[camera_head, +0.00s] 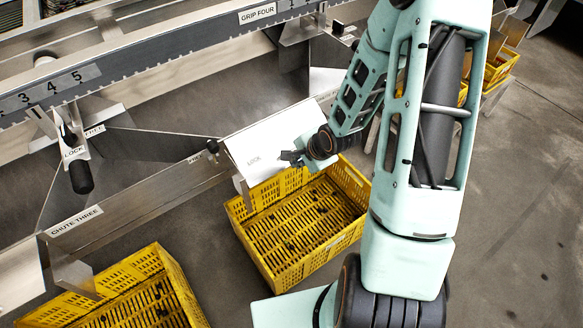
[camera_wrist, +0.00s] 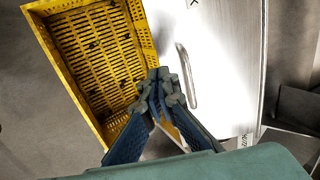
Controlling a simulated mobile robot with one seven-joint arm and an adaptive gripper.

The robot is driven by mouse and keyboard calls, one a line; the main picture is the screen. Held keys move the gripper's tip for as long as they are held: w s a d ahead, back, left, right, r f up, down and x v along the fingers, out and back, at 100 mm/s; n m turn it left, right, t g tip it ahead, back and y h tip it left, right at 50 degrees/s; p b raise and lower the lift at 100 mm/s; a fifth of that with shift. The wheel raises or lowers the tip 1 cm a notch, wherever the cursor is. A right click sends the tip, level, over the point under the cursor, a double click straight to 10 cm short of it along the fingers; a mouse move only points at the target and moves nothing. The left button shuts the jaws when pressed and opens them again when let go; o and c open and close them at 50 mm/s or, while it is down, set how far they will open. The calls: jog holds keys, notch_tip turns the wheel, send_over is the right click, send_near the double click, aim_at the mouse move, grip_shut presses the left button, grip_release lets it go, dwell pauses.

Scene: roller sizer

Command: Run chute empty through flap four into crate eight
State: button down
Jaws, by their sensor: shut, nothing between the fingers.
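A pale flap panel (camera_head: 275,140) with small lettering hangs over the near end of a chute. I can read no number on it. A bare metal handle (camera_wrist: 187,76) stands out from it in the wrist view, where the panel (camera_wrist: 222,60) also shows. A yellow slatted crate (camera_head: 345,247) sits on the floor below the flap; it also shows in the wrist view (camera_wrist: 62,75). No crate number is readable. Dark marks show on its floor. My gripper (camera_head: 290,157) is shut and empty in front of the flap, its fingertips (camera_wrist: 164,84) just beside the handle.
A chute labelled CHUTE THREE (camera_head: 75,221) runs at the left, with a dark-gripped lock lever (camera_head: 80,177) above it. Another yellow crate (camera_head: 175,285) stands at lower left. A GRIP FOUR label (camera_head: 257,13) is on the upper rail. Open floor (camera_head: 530,200) lies at right.

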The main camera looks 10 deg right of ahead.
jog(key=b+x, duration=0.1)
jog(key=x, duration=0.4)
dwell(0.3)
